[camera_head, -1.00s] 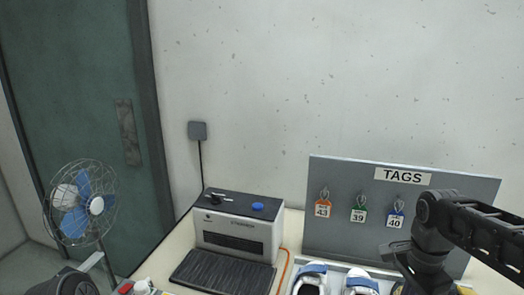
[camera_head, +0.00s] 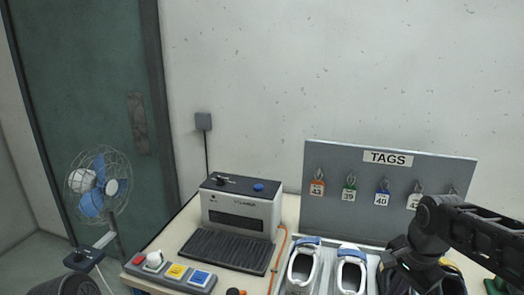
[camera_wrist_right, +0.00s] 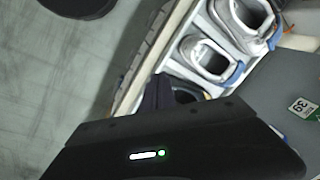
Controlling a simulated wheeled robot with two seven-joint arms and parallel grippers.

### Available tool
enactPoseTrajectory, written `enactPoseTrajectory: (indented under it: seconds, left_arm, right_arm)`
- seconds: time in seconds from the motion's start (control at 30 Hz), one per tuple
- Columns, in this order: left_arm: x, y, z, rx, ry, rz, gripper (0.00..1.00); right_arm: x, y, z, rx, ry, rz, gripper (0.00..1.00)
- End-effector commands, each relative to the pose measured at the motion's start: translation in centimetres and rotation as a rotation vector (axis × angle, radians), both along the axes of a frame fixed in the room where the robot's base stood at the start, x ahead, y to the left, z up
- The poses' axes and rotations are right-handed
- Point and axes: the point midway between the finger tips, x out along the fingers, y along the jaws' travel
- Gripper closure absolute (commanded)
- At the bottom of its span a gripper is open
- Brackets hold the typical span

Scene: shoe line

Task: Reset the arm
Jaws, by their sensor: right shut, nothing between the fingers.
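My right arm comes in from the right in the head view. Its dark gripper (camera_head: 424,277) points down over the right part of the table, in front of the tag board (camera_head: 330,215). In the right wrist view the narrow dark fingers (camera_wrist_right: 158,92) are together and empty, beside a row of shoes. My left gripper does not show.
White shoes with blue trim (camera_head: 303,268) (camera_head: 351,272) stand beside the right gripper. A grey machine (camera_head: 240,210) and a button panel (camera_head: 170,272) are left of them. Tags hang on the board. A fan (camera_head: 99,184) stands far left.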

Motion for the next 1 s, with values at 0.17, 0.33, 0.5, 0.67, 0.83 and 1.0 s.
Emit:
enactPoseTrajectory:
  seconds: [0.17,0.33,0.5,0.67,0.83,1.0]
  left_arm:
    - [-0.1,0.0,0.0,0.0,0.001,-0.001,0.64]
    - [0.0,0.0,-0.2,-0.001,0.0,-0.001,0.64]
    - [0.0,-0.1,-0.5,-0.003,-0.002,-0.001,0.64]
    - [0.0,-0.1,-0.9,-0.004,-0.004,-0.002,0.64]
    - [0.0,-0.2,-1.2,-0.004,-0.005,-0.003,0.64]
    - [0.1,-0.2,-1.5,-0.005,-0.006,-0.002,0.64]
  right_arm:
    - [3.0,1.9,-1.8,0.001,-0.132,0.181,1.0]
    - [5.7,5.7,-7.1,0.001,-0.248,0.405,1.0]
    - [5.4,11.7,-17.4,-0.001,-0.343,0.662,1.0]
    - [0.5,16.6,-26.9,-0.002,-0.349,0.824,1.0]
    - [-8.4,20.3,-34.9,0.047,-0.25,0.916,1.0]
    - [-16.5,22.6,-38.8,0.144,-0.103,0.943,1.0]
